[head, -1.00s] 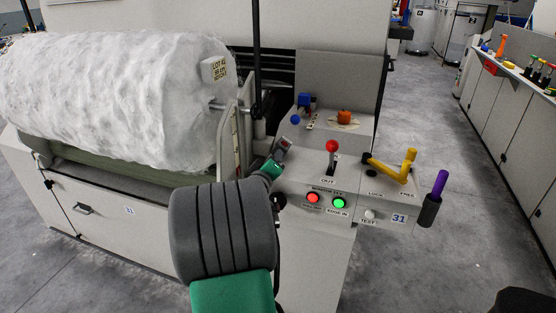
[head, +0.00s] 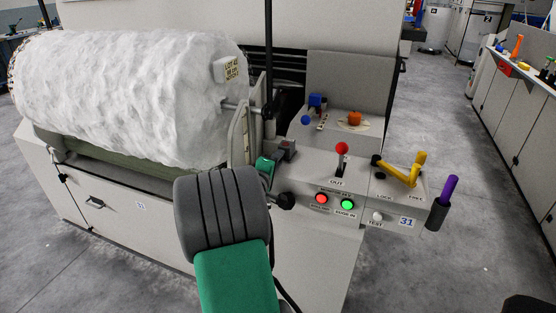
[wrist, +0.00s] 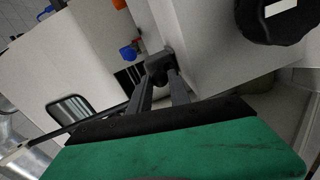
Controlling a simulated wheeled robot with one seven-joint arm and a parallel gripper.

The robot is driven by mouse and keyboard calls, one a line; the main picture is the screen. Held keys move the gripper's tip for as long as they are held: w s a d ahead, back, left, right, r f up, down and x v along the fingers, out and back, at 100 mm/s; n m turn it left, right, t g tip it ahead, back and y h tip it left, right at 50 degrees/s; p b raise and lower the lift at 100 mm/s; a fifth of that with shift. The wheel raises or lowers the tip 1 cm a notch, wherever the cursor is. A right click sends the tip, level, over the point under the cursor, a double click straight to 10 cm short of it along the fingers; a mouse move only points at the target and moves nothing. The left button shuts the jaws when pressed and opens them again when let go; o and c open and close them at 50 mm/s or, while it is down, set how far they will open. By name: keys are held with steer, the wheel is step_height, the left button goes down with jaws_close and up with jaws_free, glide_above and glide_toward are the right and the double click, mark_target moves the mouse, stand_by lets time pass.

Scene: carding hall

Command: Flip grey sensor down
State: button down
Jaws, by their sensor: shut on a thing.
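In the wrist view, my gripper (wrist: 158,80) is shut on a small dark grey block, the grey sensor (wrist: 158,63), at the edge of a pale machine panel. The fingertips cover part of the sensor, so its exact tilt is hard to read. In the head view, my gripper (head: 284,155) is at the left end of the control ledge, beside the white roll. My forearm and wrist hide much of it, and I cannot clearly separate sensor from fingers there.
The control ledge holds a red-ball lever (head: 342,149), a yellow crank (head: 405,172), lit red (head: 321,198) and green (head: 347,205) buttons, and a purple handle (head: 448,189). The white roll (head: 130,100) fills the left; floor on the right is open.

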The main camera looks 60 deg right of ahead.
stand_by(0.3)
steer(key=c, duration=1.2)
jaws_free()
